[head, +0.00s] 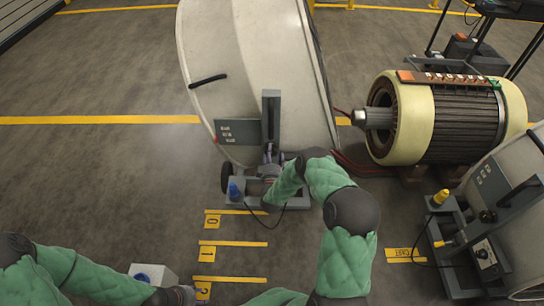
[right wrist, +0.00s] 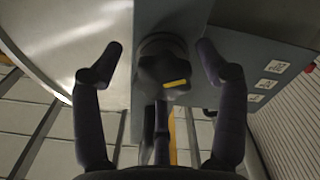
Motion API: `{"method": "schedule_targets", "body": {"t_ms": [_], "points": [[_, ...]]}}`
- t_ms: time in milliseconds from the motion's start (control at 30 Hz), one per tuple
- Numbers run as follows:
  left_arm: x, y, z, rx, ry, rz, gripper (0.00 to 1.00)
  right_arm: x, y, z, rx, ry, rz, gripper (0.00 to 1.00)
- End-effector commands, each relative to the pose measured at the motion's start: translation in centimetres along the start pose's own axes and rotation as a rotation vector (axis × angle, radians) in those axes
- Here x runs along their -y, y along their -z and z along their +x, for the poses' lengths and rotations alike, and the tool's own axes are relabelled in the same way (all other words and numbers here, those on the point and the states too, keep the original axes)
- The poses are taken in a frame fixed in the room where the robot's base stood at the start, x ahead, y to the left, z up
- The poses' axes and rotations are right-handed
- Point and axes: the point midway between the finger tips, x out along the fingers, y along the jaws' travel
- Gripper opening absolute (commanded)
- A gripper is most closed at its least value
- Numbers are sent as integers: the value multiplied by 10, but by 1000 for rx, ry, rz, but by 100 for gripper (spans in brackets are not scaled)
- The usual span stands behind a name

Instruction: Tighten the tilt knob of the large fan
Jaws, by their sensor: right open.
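The large fan (head: 250,70) is a big pale drum on a grey stand, top centre in the head view. Its tilt knob (right wrist: 163,72) is dark and lobed with a yellow mark, and shows in the right wrist view against the grey bracket. My right gripper (right wrist: 157,62) is open, with one finger on each side of the knob and a visible gap on both sides. In the head view my right gripper (head: 271,160) is at the fan's upright, and the knob is mostly hidden by it. My left gripper (head: 182,296) is low at the left; its fingers are unclear.
A blue knob (head: 234,191) stands on the large fan's base. A second fan (head: 510,185) with yellow knobs is at the right edge. A pale box (head: 153,274) is near my left gripper. The left floor is clear.

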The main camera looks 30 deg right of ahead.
Motion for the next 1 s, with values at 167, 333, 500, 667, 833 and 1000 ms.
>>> {"method": "schedule_targets", "body": {"t_ms": [167, 333, 500, 667, 833, 1000], "points": [[0, 0, 0, 0, 0, 0, 40, 0, 0, 2, 0, 0, 0, 73], [0, 0, 0, 0, 0, 0, 40, 0, 0, 2, 0, 1, 0, 59], [0, 0, 0, 0, 0, 0, 40, 0, 0, 2, 1, 1, 0, 19], [0, 0, 0, 0, 0, 0, 40, 1, -1, 1, 3, 2, 0, 19], [0, 0, 0, 0, 0, 0, 40, 1, -2, 1, 5, 4, 3, 19], [0, 0, 0, 0, 0, 0, 40, 2, -3, 0, 7, 5, 7, 19]]}}
